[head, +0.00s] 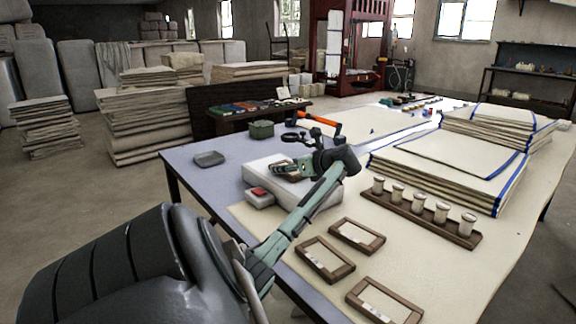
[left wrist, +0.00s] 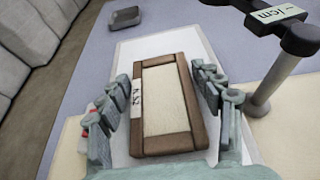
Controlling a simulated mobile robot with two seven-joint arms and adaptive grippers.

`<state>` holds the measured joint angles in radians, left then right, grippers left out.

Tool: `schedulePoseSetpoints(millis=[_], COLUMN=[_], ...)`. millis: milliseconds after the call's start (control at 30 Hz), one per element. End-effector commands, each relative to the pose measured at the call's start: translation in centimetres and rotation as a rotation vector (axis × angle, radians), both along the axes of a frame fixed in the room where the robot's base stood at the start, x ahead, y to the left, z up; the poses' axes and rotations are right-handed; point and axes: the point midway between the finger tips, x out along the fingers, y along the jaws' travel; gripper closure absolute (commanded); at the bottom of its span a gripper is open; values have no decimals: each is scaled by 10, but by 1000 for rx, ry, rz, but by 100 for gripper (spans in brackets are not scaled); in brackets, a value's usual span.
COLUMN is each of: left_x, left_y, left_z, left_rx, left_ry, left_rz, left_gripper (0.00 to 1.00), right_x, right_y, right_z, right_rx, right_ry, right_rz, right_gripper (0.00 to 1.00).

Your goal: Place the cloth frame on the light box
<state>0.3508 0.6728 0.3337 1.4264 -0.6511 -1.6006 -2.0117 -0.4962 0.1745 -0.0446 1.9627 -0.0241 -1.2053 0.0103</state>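A cloth frame with a brown wooden border and cream cloth (left wrist: 165,100) lies over the white light box (left wrist: 130,50) in the left wrist view. In the head view the light box (head: 322,198) stands on the table, and the frame (head: 284,170) shows partly at its top, beneath my gripper. My left gripper (left wrist: 168,75) is over the light box, its fingers on either side of the frame with what look like narrow gaps. It looks open. The frame appears to rest flat on the box; the hand hides part of it in the head view. My right gripper is not in view.
More frames (head: 326,259) lie on the cream sheet at the front. A rack of several spools (head: 420,210) and cloth stacks (head: 450,165) stand to the right. A magnifier stand (left wrist: 262,95) rises close right of my left gripper. A grey tray (head: 209,158) lies at the left.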

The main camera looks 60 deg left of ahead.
Motion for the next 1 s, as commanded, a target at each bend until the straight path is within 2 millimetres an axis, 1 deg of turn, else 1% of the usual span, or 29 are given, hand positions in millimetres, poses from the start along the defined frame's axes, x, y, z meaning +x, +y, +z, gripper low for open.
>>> schedulePoseSetpoints(millis=[33, 67, 100, 467, 500, 533, 667, 800, 1000], left_x=[0, 0, 0, 0, 2, 3, 8, 15, 23], left_y=[0, 0, 0, 0, -5, -8, -30, -59, -92], left_z=[0, 0, 0, 1, 5, 6, 16, 28, 42], left_rx=[0, 0, 0, 1, 1, 1, 1, 1, 0], left_ry=[0, 0, 0, -2, -2, -2, -3, -3, -2], left_rz=[0, 0, 0, 0, -2, -2, -3, -3, -1], left_gripper=[24, 21, 20, 20, 20, 20, 20, 20, 20], right_x=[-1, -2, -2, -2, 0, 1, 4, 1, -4], right_y=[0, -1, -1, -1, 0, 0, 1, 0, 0], right_z=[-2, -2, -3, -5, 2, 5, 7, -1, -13], right_rx=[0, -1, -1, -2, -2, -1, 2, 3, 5], right_ry=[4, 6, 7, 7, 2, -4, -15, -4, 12], right_rz=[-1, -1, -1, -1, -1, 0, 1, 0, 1], right_gripper=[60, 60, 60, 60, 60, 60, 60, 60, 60])
